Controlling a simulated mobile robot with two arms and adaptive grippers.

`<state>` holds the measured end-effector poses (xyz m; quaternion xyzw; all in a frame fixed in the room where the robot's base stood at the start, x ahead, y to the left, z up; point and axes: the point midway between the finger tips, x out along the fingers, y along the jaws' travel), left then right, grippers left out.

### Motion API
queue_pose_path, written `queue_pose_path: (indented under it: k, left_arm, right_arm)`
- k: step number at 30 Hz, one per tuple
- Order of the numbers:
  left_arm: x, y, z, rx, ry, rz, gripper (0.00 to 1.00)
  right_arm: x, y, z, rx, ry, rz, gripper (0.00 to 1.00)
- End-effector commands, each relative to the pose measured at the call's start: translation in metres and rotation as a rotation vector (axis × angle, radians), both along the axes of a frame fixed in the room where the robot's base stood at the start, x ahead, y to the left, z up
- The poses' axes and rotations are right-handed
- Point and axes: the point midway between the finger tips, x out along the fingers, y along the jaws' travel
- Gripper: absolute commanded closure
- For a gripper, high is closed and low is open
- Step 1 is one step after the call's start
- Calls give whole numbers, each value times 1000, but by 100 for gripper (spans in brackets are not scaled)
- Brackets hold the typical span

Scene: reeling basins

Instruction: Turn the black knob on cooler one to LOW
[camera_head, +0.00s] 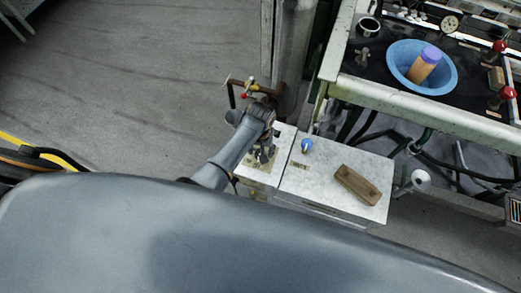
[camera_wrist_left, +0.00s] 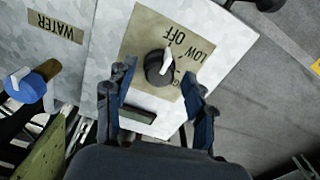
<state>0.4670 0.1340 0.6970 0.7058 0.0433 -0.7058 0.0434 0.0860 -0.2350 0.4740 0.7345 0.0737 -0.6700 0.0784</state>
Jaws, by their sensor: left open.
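The black knob (camera_wrist_left: 160,68) shows in the left wrist view on a tan plate (camera_wrist_left: 143,33) lettered OFF and LOW, with a third word partly hidden by the knob. Its white pointer is aimed toward OFF. The plate is on a pale cooler top (camera_wrist_left: 109,33), which I take as cooler one; it also shows in the head view (camera_head: 284,140). My left gripper (camera_wrist_left: 157,76) is open, its two fingers on either side of the knob; I cannot tell whether they touch it. In the head view the left gripper (camera_head: 263,153) is over the plate and hides the knob.
A blue-topped valve (camera_head: 306,145) and a wooden block (camera_head: 357,185) are on the adjoining cabinet top, marked WATER (camera_wrist_left: 54,27). A red-handled pipe tap (camera_head: 250,88) stands behind the gripper. A bench with a blue basin (camera_head: 446,77) is at upper right.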

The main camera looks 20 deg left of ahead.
Motion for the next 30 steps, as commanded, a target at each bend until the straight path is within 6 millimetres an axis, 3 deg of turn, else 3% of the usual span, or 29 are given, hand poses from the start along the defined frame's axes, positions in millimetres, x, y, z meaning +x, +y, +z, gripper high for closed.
queue_pose_path:
  k: [10, 18, 30]
  left_arm:
    - [0, 0, -3, 0, 0, 0, 46]
    - [0, 0, -3, 0, 0, 0, 100]
    - [0, 0, -2, 1, 1, -73, 100]
  right_arm:
    - [0, 0, 0, 0, 0, -1, 62]
    - [0, 1, 0, 1, 0, -1, 62]
    - [0, 1, 7, 1, 0, -1, 62]
